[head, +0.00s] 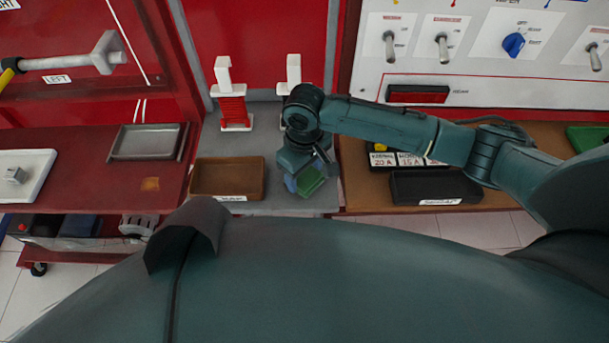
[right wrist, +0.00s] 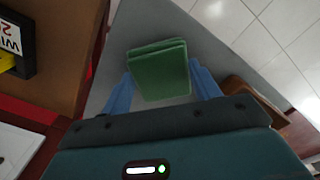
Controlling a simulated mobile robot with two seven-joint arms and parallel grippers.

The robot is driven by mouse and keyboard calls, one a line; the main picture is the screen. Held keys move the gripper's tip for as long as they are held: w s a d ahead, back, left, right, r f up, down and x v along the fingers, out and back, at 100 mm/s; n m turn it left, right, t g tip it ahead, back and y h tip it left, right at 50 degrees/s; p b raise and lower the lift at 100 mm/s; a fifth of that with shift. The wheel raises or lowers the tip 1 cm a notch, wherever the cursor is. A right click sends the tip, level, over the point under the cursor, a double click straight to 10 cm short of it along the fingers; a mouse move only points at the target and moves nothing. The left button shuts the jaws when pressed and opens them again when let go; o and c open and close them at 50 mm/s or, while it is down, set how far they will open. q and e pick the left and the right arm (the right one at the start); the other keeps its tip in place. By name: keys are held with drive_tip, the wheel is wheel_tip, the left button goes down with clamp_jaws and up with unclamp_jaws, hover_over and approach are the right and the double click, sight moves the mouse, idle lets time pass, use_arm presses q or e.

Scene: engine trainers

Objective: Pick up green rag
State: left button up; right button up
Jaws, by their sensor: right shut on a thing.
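The green rag (head: 310,182) is a folded square at the tip of my right gripper (head: 301,185) in the head view. It also shows in the right wrist view (right wrist: 160,70), between the two blue fingers of my right gripper (right wrist: 160,88). The right gripper is shut on the rag, over the grey table surface (head: 292,204). I cannot tell whether the rag still touches that surface. My left gripper is not in view.
A brown tray (head: 228,178) is left of the rag and a black tray (head: 436,186) is to its right. Red and white stands (head: 234,107) are behind. A switch panel (head: 455,75) rises at the back right. A metal tray (head: 146,142) lies on the red bench.

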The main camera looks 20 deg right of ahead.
drive_tip(key=shift+c, duration=1.4)
wheel_tip(320, 180, up, 10)
drive_tip(key=p, duration=0.1)
drive_tip(key=o, duration=0.5)
drive_tip(key=c, duration=0.3)
